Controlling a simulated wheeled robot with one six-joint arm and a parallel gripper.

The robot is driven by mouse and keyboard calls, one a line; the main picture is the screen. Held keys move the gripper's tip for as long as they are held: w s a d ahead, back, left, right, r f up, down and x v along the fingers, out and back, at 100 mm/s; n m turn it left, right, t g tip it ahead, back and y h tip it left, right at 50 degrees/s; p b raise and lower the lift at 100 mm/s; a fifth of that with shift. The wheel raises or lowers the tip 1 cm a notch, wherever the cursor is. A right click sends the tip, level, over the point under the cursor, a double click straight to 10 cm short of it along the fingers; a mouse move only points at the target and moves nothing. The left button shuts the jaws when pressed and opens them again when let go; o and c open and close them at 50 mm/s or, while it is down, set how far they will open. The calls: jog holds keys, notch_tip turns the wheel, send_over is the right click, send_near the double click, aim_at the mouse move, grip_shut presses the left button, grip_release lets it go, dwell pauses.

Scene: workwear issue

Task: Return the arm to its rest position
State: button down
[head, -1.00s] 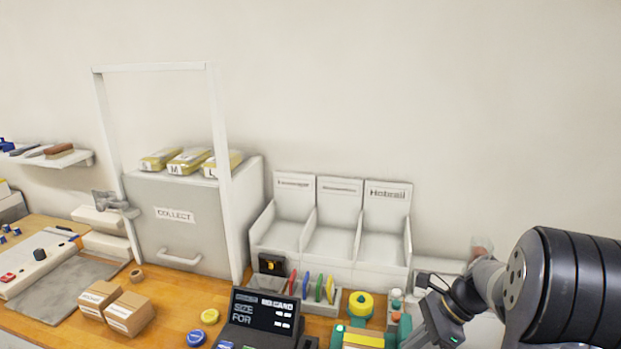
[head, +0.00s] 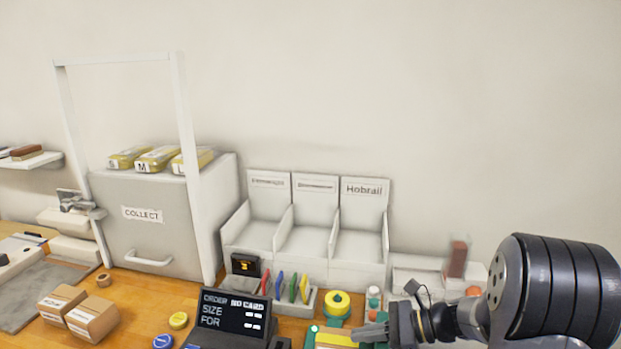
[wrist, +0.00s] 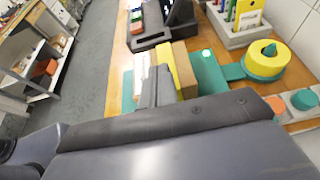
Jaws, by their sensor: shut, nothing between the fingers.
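My gripper (head: 372,331) is at the lower right of the head view, above the right end of the wooden counter (head: 142,285). Its fingers point left and are shut and empty. In the wrist view the gripper (wrist: 150,85) shows from behind, over a yellow block and a teal base. My dark arm reaches in from the right edge of the head view.
An order display (head: 234,318) stands left of my gripper. A yellow tape roll (head: 337,303) is just behind it. Three white bins (head: 330,270), a COLLECT box (head: 150,235) with a white frame, and brown cartons (head: 92,319) lie further left. The wall above is clear.

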aim_at(348, 346)
jog(key=x, duration=0.3)
jog(key=shift+a+f, duration=0.2)
jog(key=shift+a, duration=0.1)
jog(key=shift+a+f, duration=0.2)
jog(key=shift+a, duration=0.15)
jog(key=shift+s, duration=0.1)
jog(key=shift+p, duration=0.3)
